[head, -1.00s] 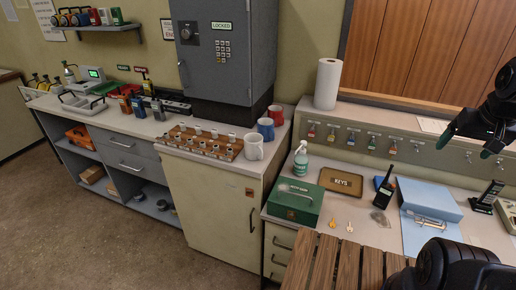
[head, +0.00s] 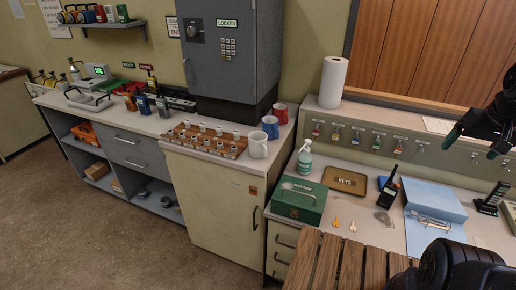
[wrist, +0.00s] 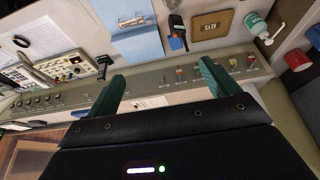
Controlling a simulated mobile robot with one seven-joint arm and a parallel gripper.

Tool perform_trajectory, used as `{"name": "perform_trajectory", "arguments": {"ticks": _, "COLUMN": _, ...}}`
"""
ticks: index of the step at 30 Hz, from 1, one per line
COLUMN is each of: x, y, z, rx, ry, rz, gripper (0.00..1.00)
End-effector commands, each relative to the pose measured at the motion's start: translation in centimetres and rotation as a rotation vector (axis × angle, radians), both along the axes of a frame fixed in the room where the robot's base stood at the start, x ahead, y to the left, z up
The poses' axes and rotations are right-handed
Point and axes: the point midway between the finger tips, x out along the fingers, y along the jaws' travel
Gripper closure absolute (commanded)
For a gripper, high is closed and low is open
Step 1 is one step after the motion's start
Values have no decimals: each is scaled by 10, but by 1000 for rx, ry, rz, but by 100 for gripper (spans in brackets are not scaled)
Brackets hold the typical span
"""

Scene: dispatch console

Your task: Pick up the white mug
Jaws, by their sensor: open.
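The white mug (head: 258,144) stands upright on the cabinet top, near its front right corner. A blue mug (head: 270,127) and a red mug (head: 280,113) stand in a row behind it. My gripper (head: 472,140) is at the right edge of the head view, far to the right of the mugs and above the desk. In the wrist view its two green fingers (wrist: 160,88) are spread apart with nothing between them. The white mug cannot be made out in the wrist view.
A wooden rack (head: 206,141) with several small pieces sits left of the mugs. The grey locked cabinet (head: 222,50) rises behind. A spray bottle (head: 304,158), green box (head: 299,200), paper towel roll (head: 332,82) and radio (head: 388,188) stand to the right.

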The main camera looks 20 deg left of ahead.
Motion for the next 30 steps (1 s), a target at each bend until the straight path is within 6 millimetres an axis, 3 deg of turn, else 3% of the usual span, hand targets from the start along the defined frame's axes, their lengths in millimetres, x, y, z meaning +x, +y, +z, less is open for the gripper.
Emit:
{"name": "perform_trajectory", "arguments": {"ticks": 11, "x": 1, "y": 1, "z": 1, "rx": 0, "ry": 1, "rz": 3, "gripper": 5}}
{"name": "perform_trajectory", "arguments": {"ticks": 16, "x": 20, "y": 14, "z": 8, "rx": 1, "ry": 21, "rz": 45, "gripper": 5}}
{"name": "perform_trajectory", "arguments": {"ticks": 23, "x": 69, "y": 57, "z": 24, "rx": -3, "ry": 71, "rz": 153, "gripper": 5}}
{"name": "perform_trajectory", "arguments": {"ticks": 30, "x": 118, "y": 118, "z": 31, "rx": -12, "ry": 123, "rz": 269, "gripper": 5}}
